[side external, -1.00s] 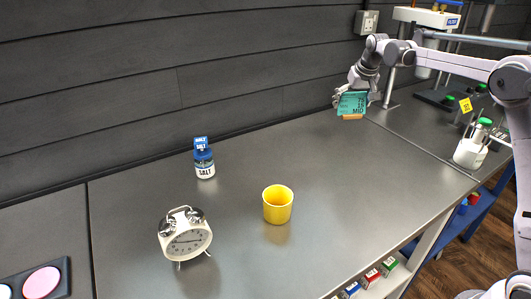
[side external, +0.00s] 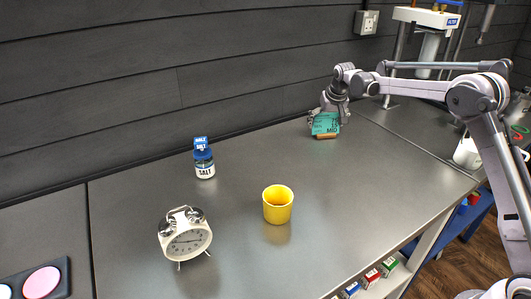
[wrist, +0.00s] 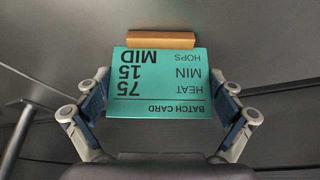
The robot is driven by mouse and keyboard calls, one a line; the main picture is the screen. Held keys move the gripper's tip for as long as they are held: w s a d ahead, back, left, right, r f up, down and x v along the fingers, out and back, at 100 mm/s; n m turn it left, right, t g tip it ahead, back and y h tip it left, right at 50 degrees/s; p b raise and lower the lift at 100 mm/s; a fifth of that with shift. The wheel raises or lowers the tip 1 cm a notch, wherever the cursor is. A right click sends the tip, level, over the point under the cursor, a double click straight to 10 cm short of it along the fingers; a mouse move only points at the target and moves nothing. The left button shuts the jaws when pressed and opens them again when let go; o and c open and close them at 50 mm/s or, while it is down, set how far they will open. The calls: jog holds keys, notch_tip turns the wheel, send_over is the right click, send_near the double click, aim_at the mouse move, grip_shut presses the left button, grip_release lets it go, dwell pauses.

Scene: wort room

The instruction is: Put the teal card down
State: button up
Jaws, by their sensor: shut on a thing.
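The teal card (side external: 325,124) is printed with "BATCH CARD", "HEAT 75", "MIN 15" and "HOPS MID". It has an orange-brown strip (side external: 326,136) along one edge. My gripper (side external: 328,112) is shut on the card, at the far right of the grey worktop near the back wall. In the wrist view the card (wrist: 158,85) sits between the two fingers, with its lettering upside down and the strip (wrist: 161,40) at the top. The card is low by the worktop; I cannot tell whether the strip touches it.
A yellow cup (side external: 278,206), a blue-capped salt jar (side external: 204,163) and a white alarm clock (side external: 186,238) stand on the worktop (side external: 340,200). The worktop is clear between the cup and the card. A white jug (side external: 467,153) stands further right. A dark plank wall (side external: 250,70) runs behind.

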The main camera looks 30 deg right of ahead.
jog(key=shift+f, duration=0.1)
jog(key=o, duration=0.8)
jog(key=v, duration=1.2)
jog(key=s+a+r+n, duration=0.1)
jog(key=s+a+r, duration=0.4)
jog(key=s, duration=0.4)
jog(key=s+a+f+n+t, duration=0.1)
jog(key=s+a+f, duration=0.2)
jog(key=s, duration=0.5)
jog(key=s+a+f+n+t+y, duration=0.1)
jog(key=s+a+f, duration=0.2)
jog(key=s, duration=0.5)
jog(key=s+a+f+n+t, duration=0.1)
jog(key=s+a+f, duration=0.2)
jog(key=s, duration=0.5)
jog(key=shift+a+f+y, duration=0.15)
jog(key=shift+f+y, duration=0.25)
jog(key=shift+f, duration=0.1)
